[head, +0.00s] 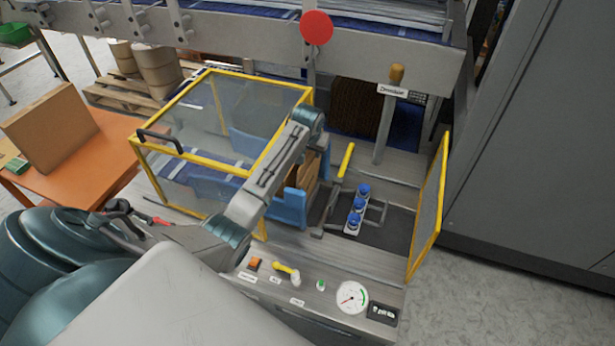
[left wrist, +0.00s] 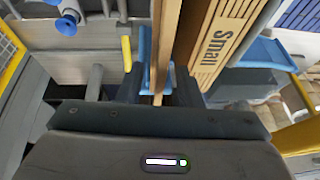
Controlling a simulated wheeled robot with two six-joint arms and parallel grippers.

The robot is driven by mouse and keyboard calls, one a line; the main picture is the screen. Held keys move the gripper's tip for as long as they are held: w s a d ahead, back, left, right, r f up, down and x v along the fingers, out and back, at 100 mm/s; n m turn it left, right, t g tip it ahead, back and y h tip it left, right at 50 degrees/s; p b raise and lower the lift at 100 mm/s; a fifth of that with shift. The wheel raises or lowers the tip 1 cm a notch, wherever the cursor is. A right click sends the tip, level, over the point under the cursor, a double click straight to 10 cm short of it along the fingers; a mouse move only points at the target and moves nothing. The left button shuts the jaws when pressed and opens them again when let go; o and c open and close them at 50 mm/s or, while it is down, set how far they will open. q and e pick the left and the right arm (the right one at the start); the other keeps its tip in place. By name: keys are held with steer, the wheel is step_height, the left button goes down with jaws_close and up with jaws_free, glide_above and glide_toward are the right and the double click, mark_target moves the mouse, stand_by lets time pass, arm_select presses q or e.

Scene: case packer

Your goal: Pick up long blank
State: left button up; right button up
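Brown cardboard blanks (head: 302,178) stand in a blue holder (head: 290,208) in the middle of the machine. In the left wrist view, a thin upright brown board (left wrist: 165,35) stands next to a thicker stack printed "Small" (left wrist: 217,50). No label on the thin board can be read, so I cannot tell if it is the long blank. My left gripper (left wrist: 158,88) points at the blanks, with its dark fingers apart on either side of the thin board's lower end. A gap shows beside the board. In the head view my forearm hides most of this gripper. My right gripper is not in view.
A yellow-framed clear guard (head: 222,78) stands left of the holder, and an open yellow-edged door (head: 428,210) at the right. Blue suction cups (head: 357,205) sit right of the holder. A control panel with a gauge (head: 351,297) is in front. A box (head: 50,128) stands on an orange table.

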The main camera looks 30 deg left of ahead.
arm_select(q)
steer(key=shift+f, duration=0.1)
steer(key=shift+f, duration=0.15)
stand_by(0.3)
jaws_close()
steer(key=shift+r, duration=0.2)
